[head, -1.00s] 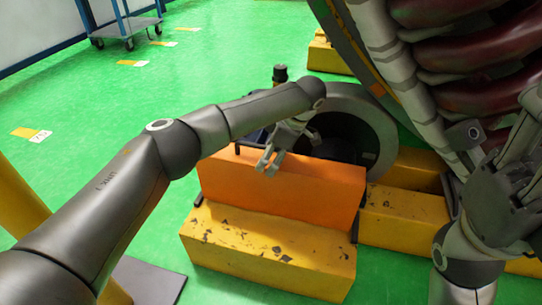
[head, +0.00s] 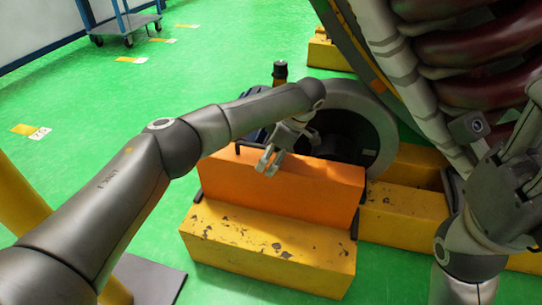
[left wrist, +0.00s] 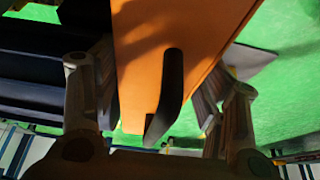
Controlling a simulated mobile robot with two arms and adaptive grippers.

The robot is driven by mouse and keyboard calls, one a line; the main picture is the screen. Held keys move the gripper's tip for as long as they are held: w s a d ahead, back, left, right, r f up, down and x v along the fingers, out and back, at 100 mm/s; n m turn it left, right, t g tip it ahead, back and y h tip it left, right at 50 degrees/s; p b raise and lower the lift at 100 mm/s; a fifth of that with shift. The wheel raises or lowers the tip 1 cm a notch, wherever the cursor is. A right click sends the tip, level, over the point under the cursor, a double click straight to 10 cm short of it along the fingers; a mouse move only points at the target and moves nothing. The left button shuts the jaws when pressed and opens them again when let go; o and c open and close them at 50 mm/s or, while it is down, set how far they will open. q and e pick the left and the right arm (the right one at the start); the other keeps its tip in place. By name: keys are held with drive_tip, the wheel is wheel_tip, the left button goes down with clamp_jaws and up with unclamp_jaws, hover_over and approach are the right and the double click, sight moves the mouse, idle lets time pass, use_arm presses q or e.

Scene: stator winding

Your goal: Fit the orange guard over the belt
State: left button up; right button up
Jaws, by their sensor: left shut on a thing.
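The orange guard (head: 290,188), a long box-like cover, stands upright behind a chipped yellow block, in front of a dark motor and wheel. In the left wrist view the guard (left wrist: 185,30) fills the upper middle, with a black bar handle (left wrist: 170,90) on its face. My left gripper (head: 268,162) is at the guard's top edge, shut on the guard by its handle; it also shows in the left wrist view (left wrist: 155,105) with a finger on each side of the handle. My right gripper (head: 510,185) is raised at the right, away from the guard. I see no belt.
The yellow block (head: 265,248) lies directly in front of the guard, and more yellow blocks (head: 405,215) lie to its right. A grey round housing (head: 375,125) and the large stator with red windings (head: 465,50) stand behind.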

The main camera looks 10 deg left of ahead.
use_arm(q)
drive_tip(key=shift+f, duration=0.1)
drive_tip(key=o, duration=1.3)
drive_tip(key=shift+f, duration=0.15)
